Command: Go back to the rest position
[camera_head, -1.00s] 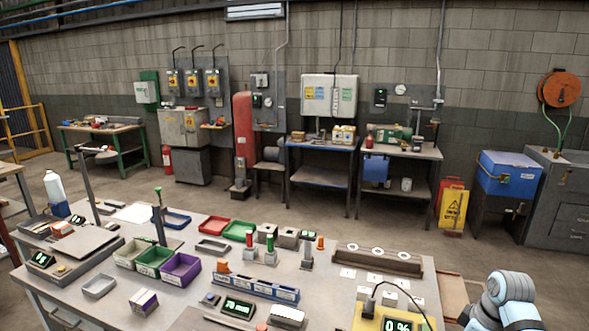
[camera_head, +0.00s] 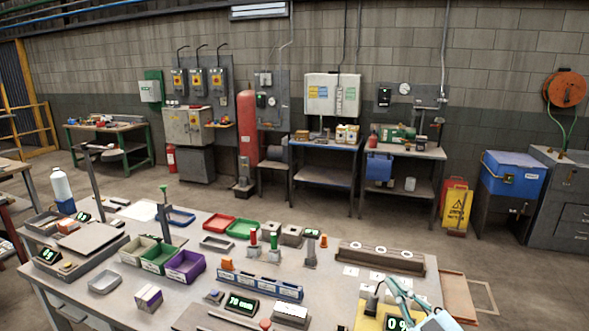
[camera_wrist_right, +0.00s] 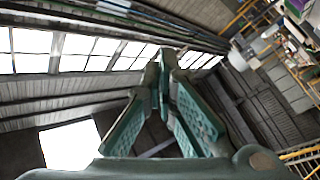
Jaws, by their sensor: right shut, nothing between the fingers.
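That view points up at the roof and the bright windows. My left gripper is not in view in either frame.
The yellow-based display unit (camera_head: 370,318) is partly hidden by my gripper. A brown rack with round white tops (camera_head: 380,257) stands behind it. Green, white and purple bins (camera_head: 185,265) stand to the left. Open floor (camera_head: 330,213) lies beyond the workbench.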

